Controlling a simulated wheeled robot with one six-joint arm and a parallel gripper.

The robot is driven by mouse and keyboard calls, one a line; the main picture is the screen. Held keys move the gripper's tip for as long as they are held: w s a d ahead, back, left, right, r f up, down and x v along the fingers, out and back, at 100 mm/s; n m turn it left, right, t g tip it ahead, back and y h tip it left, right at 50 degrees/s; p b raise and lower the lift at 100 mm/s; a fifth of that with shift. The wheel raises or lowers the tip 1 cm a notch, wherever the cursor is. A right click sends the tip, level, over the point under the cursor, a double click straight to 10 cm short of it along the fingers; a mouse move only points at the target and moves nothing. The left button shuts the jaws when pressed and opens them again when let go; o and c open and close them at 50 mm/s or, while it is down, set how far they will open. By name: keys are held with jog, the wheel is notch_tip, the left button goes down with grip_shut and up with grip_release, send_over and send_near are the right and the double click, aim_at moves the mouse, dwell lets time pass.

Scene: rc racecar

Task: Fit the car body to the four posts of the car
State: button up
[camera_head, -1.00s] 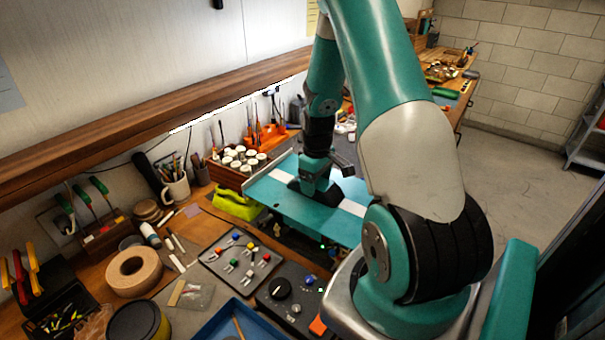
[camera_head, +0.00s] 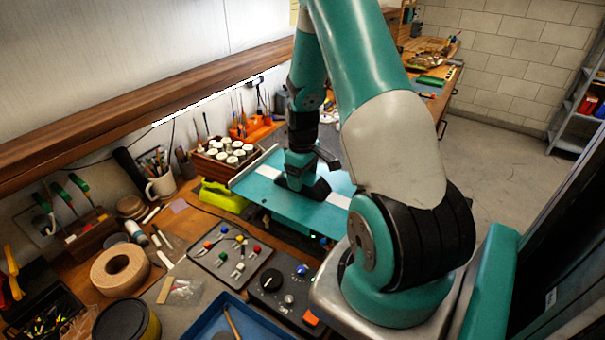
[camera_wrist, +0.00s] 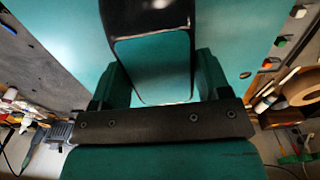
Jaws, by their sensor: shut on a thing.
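The car body (camera_head: 265,195) is a wide teal shell with a white stripe and a dark cabin in its middle. It lies roughly level above the bench in the head view. My gripper (camera_head: 302,178) points down over it and is shut on the cabin. In the wrist view, the two fingers of my gripper (camera_wrist: 162,85) stand on both sides of the cabin, with the teal car body (camera_wrist: 60,35) spread out beyond. The four posts and the rest of the car are hidden beneath the shell. I cannot tell whether the shell touches them.
A yellow-green object (camera_head: 222,197) and a crate of white-topped jars (camera_head: 230,152) stand close to the shell's left side. Open floor is at right.

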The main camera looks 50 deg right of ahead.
aim_at(303, 193)
jog(key=shift+f+b, duration=1)
jog(key=shift+f, duration=0.8)
jog(key=shift+f+b, duration=1.15)
jog(key=shift+f, duration=0.35)
jog(key=o, duration=1)
jog(key=shift+r, duration=0.1)
notch_tip(303, 193, up, 17)
jog(key=b, duration=0.3)
jog(key=shift+r, duration=0.15)
